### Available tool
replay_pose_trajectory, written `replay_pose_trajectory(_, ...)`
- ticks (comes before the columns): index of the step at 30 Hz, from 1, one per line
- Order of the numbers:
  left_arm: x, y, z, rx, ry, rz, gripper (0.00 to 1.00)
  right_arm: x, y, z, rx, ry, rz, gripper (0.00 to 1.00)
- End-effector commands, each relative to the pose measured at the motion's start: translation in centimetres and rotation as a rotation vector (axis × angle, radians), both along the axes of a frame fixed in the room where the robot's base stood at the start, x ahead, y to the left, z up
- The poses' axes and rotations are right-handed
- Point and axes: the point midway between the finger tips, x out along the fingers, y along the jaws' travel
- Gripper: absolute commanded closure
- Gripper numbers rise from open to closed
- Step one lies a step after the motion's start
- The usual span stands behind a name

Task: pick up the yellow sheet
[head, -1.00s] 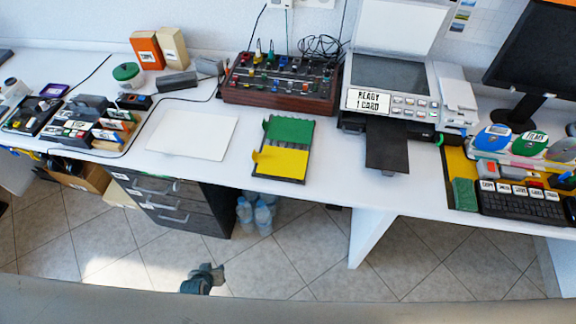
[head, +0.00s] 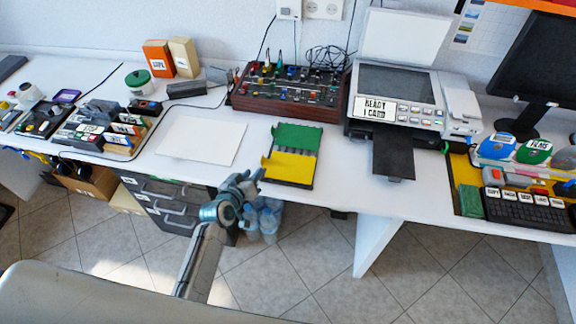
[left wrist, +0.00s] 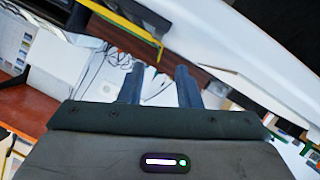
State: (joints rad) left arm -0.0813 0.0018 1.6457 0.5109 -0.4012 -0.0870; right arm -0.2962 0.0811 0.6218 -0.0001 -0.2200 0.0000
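The yellow sheet (head: 288,168) lies in the front part of a dark flat tray (head: 307,184) near the desk's front edge, with a raised tab at its left. A green sheet (head: 296,137) lies in the back part of the same tray. My left gripper (head: 254,177) is just left of the tray's front left corner, apart from the yellow sheet. In the left wrist view its two fingers (left wrist: 160,84) stand apart with nothing between them. My right gripper is not in view.
A white board (head: 201,141) lies left of the tray. A control box with knobs (head: 288,92) stands behind it. A printer (head: 394,98) with a dark output tray (head: 394,155) is to the right. Bottles (head: 262,220) stand on the floor under the desk.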

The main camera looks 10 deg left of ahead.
Motion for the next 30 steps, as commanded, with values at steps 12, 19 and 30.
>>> replay_pose_trajectory(12, 4.6, -0.7, -1.1, -0.002, 0.001, 0.000, 0.69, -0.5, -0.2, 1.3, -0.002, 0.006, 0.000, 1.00)
replay_pose_trajectory(19, 5.1, -0.8, -1.4, 0.001, 0.001, 0.000, 0.69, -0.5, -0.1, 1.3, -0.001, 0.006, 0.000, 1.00)
replay_pose_trajectory(30, 5.1, -0.8, -1.4, 0.001, 0.001, 0.000, 1.00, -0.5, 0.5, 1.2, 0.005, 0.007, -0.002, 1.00)
